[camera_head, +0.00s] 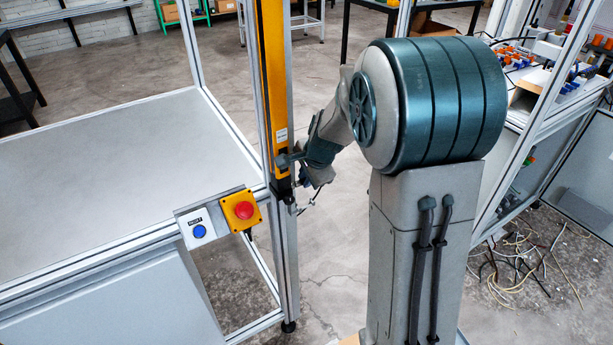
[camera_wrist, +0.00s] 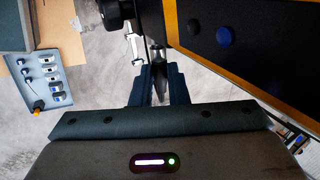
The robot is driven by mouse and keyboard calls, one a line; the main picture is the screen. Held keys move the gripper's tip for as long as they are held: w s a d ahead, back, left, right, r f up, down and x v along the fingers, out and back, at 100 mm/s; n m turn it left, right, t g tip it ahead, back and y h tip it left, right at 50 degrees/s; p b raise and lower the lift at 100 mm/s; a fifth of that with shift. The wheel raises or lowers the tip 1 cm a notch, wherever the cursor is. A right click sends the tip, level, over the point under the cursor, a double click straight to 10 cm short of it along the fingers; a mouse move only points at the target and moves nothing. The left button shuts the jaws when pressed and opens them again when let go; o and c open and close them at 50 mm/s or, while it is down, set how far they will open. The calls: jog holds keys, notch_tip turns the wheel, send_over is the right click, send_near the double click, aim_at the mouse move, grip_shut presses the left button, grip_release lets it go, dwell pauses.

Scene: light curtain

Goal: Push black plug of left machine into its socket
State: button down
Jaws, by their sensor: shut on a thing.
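The left machine's light curtain is a tall yellow bar (camera_head: 272,85) on the metal frame post, with a dark lower end. In the wrist view its yellow-edged dark face (camera_wrist: 250,62), with a blue and a black round spot, fills the upper right. My gripper (camera_head: 306,180) is beside the bar's lower end, partly hidden by my wrist. In the wrist view my gripper's dark fingers (camera_wrist: 158,72) are closed around a narrow thing. A black strip, seemingly the black plug (camera_wrist: 154,25) or its cable, runs up from between them. The socket cannot be made out.
A grey machine table (camera_head: 120,155) is at left, with a red emergency stop (camera_head: 243,210) and a blue button (camera_head: 199,231) on its front corner. Loose cables (camera_head: 520,260) lie on the floor at right near another frame. Bare floor lies behind the post.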

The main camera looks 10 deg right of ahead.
jog(key=shift+s+a, duration=0.1)
jog(key=shift+a, duration=0.15)
dwell(0.4)
jog(key=c, duration=1.3)
grip_release()
jog(key=shift+a, duration=0.1)
jog(key=v, duration=1.4)
jog(key=s+f+n, duration=0.1)
jog(key=s+n, duration=0.3)
jog(key=s, duration=0.2)
jog(key=s+f+n+g+h, duration=0.1)
jog(key=s+f+n, duration=0.1)
jog(key=s+n, duration=0.3)
jog(key=s+f+n+g, duration=0.1)
jog(key=s+n, duration=0.4)
jog(key=s, duration=0.4)
jog(key=shift+s+a+f+h, duration=0.2)
jog(key=shift+a+f+h, duration=0.1)
jog(key=shift+a+f, duration=0.1)
